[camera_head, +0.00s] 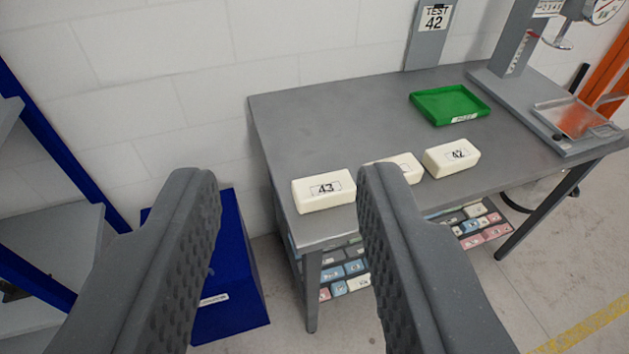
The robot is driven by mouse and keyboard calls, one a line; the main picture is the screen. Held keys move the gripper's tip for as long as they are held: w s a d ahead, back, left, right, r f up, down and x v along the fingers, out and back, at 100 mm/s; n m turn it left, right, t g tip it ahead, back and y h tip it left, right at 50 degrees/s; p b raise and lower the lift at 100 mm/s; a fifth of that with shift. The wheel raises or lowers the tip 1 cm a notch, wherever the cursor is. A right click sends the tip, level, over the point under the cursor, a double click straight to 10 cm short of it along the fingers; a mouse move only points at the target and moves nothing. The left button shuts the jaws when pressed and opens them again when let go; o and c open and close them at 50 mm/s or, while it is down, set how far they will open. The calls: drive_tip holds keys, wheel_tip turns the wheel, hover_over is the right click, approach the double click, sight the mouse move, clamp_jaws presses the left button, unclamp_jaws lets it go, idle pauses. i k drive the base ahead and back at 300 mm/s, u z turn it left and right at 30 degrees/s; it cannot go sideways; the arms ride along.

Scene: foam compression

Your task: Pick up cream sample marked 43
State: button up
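The cream sample marked 43 (323,191) lies flat near the left front edge of the grey table (300,125). It is a small cream block with a label on its front face. A second cream block (405,166) lies to its right, its label mostly hidden behind my right finger. A third cream block marked 42 (451,158) lies further right. My gripper (285,190) is open and empty in the foreground. Sample 43 shows in the gap between the fingers, beyond them and close to the right finger in the picture.
A green tray (449,104) sits further back on the table. A grey test stand (521,50) with a dial stands at the right. A sign reading TEST 42 (432,20) rises behind. A blue bin (232,275) stands on the floor left of the table, beside blue-framed shelving (50,135).

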sight(321, 191)
drive_tip(key=i, duration=0.85)
drive_tip(key=z, duration=0.1)
